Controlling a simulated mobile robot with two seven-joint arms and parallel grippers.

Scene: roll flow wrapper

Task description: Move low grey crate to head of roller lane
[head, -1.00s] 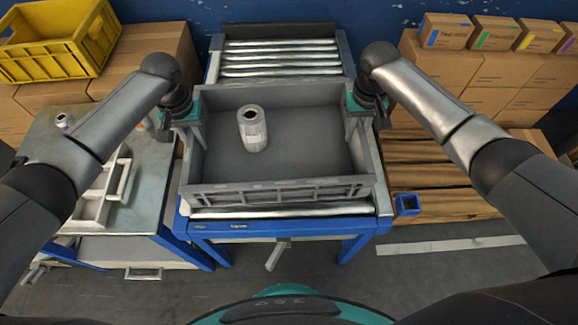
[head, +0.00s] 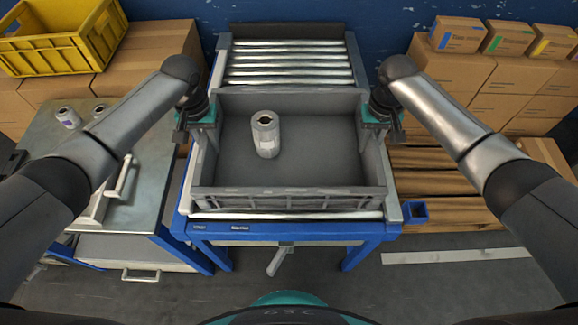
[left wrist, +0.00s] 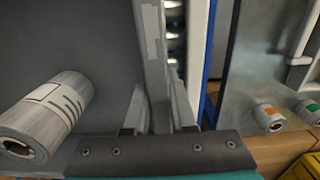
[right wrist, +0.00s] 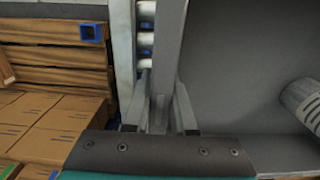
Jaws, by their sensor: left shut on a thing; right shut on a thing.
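The low grey crate (head: 290,199) sits level over the front part of the roller lane (head: 290,66), above the blue-framed stand. A wrapped white roll (head: 265,137) stands inside it, left of the middle; the roll also shows in the left wrist view (left wrist: 45,115). My left gripper (head: 207,128) is shut on the crate's left wall, with one finger on each side of it in the left wrist view (left wrist: 160,115). My right gripper (head: 378,125) is shut on the crate's right wall, also between its fingers in the right wrist view (right wrist: 163,110). The crate's underside is hidden.
A metal side table (head: 145,200) with rolls and a grey holder stands at left. A yellow crate (head: 60,52) rests on cartons behind it. Cartons (head: 510,85) and a wooden pallet (head: 440,185) are at right. A small blue box (head: 415,212) is by the stand's right corner.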

